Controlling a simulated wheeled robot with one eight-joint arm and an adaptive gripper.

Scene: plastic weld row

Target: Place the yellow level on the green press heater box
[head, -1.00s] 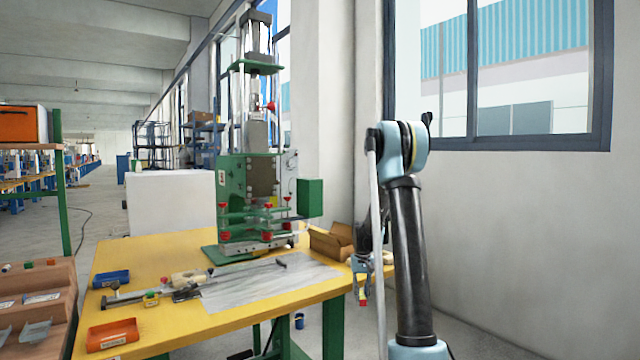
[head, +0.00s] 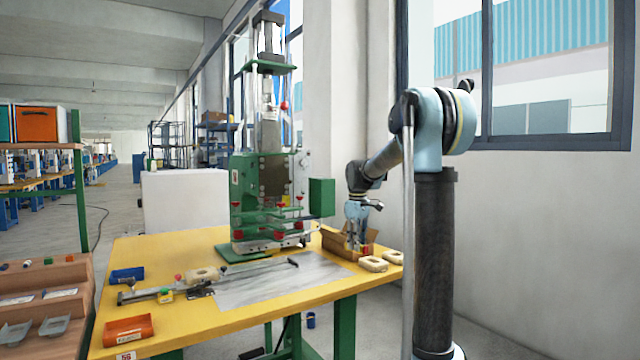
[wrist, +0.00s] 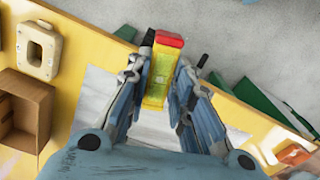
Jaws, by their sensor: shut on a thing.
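The yellow level (wrist: 157,85) has a red end and sits between the fingers of my gripper (wrist: 160,78) in the wrist view. My gripper is shut on it. In the head view my gripper (head: 356,232) points down in front of the cardboard box at the table's right side; the level is too small there to make out clearly. The green heater box (head: 321,197) juts from the right side of the green press (head: 262,190), to the left of and slightly higher than my gripper. The level is apart from it.
The yellow table (head: 180,330) carries an open cardboard box (head: 335,243), cream parts (head: 373,264), a grey sheet (head: 285,283), a long metal tool (head: 165,292), a blue tray (head: 127,275) and an orange tray (head: 129,331). A wall with a window stands at the right.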

